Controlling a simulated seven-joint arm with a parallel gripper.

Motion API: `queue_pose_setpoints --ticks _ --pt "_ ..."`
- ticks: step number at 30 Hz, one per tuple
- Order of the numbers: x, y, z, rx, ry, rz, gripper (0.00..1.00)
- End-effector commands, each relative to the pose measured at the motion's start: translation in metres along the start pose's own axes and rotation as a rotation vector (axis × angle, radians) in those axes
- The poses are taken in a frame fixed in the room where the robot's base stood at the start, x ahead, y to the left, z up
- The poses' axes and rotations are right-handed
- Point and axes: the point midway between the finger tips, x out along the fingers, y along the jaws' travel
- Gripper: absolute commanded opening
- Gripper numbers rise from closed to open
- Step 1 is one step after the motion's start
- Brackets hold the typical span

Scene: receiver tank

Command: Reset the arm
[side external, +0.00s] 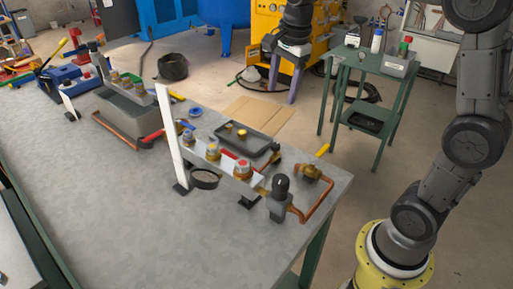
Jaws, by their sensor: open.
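My gripper (282,97) hangs pointing down at the top centre of the side external view. Its two fingers are spread apart with nothing between them. It appears in front of the yellow machine and beyond the far edge of the grey workbench (110,210). It is clear of the fittings on the bench. Part of my arm between the gripper and the right side is out of the frame.
The bench carries a valve manifold (215,160) with a white upright, copper pipework (322,205), a dark tray (242,142) and a grey bin (125,112). A green cart (385,68) with bottles stands right of the gripper. Flat cardboard (255,117) lies on the floor.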

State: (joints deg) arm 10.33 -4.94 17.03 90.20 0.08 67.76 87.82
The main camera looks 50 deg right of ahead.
Motion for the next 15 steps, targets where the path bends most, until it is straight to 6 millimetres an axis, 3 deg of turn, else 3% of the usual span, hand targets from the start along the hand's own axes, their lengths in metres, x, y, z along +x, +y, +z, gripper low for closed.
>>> queue_pose_setpoints --ticks 1,3,6,10,15 --pt "-0.019 0.017 0.009 -0.048 -0.002 -0.043 0.66" --pt "-0.037 0.043 0.019 -0.154 -0.003 -0.094 0.66" --pt "-0.052 0.083 0.029 -0.352 0.006 -0.163 0.66" --pt "-0.055 0.137 0.037 -0.674 0.038 -0.248 0.66" --pt "-0.036 0.192 0.039 -1.102 0.109 -0.315 0.66"
